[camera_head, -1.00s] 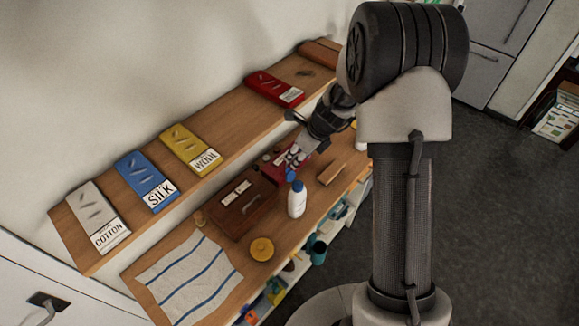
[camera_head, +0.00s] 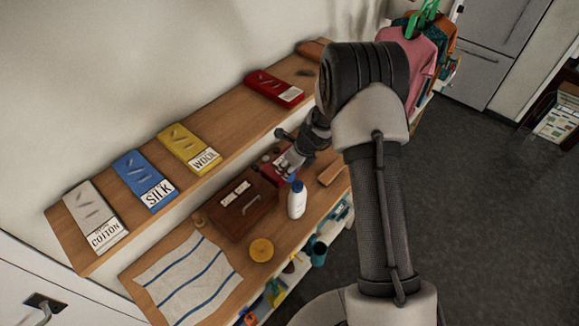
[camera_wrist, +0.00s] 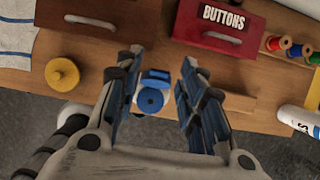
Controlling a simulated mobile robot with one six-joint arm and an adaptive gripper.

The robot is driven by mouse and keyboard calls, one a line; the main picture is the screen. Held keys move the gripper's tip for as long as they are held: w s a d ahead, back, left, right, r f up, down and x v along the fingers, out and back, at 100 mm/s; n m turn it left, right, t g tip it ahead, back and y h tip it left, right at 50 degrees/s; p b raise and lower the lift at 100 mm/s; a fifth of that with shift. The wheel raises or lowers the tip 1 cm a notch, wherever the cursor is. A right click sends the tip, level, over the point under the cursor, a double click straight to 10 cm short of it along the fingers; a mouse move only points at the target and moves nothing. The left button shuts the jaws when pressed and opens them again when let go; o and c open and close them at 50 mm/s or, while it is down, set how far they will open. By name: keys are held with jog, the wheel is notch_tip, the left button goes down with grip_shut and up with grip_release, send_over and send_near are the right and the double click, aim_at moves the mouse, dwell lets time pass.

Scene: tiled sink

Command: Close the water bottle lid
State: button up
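The water bottle (camera_head: 297,204) is white with a blue top and stands upright near the front edge of the wooden worktop. In the wrist view its blue lid (camera_wrist: 155,77) shows beside the round blue cap base (camera_wrist: 150,100), so it looks flipped open. My gripper (camera_wrist: 161,57) is open, with its two fingers apart on either side of the blue top in that view. I cannot tell whether a finger touches it. In the head view my gripper (camera_head: 288,166) is just behind the bottle's top. The bottle's body is mostly hidden in the wrist view.
A brown box (camera_head: 241,206) and a red buttons box (camera_wrist: 219,28) stand behind the bottle. A yellow round object (camera_head: 261,250) and a striped cloth (camera_head: 187,279) lie to the left. A shelf (camera_head: 228,130) with fabric packets runs above. Thread spools (camera_wrist: 291,47) are at the right.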

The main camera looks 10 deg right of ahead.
grip_shut()
jog(key=shift+f+b, duration=0.15)
jog(key=shift+b, duration=0.75)
